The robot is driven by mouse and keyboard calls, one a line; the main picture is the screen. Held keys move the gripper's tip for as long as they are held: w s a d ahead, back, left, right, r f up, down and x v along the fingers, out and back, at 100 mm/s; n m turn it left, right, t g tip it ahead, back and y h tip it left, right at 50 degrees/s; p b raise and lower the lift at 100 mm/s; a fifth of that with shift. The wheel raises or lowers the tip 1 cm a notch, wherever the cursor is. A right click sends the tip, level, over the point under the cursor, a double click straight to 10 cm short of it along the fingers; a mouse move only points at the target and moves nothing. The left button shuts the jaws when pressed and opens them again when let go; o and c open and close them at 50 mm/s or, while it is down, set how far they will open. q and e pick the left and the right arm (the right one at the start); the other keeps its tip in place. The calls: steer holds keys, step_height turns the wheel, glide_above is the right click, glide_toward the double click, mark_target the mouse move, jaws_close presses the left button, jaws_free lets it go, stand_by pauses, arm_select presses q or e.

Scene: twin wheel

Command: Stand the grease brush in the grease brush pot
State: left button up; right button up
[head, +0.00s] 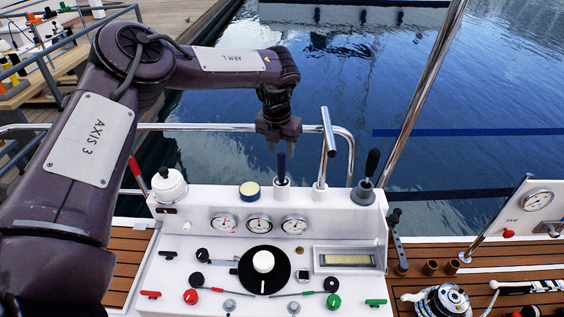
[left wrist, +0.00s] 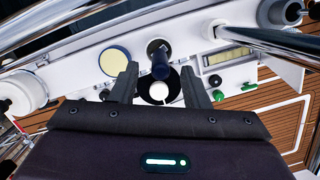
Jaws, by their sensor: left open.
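The grease brush (head: 282,168) shows as a dark blue handle. It stands upright in the grease brush pot (head: 282,187), a small white cup at the back of the white console. Its lower end is hidden inside the pot. My left gripper (head: 279,145) is directly above the pot, pointing down, with its jaws open. In the left wrist view the brush (left wrist: 160,64) shows between the two spread fingers, with a gap on each side. My right gripper is not in view.
On the console (head: 190,240), a yellow-topped round tin (head: 249,189) and a white domed fitting (head: 168,186) stand left of the pot. A steel T-handle (head: 327,135) and a black-knobbed lever (head: 370,165) rise to its right. A steel rail runs behind, with water beyond.

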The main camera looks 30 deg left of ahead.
arm_select(q)
step_height(320, 180, up, 6)
steer(key=s+b, duration=0.1)
stand_by(0.6)
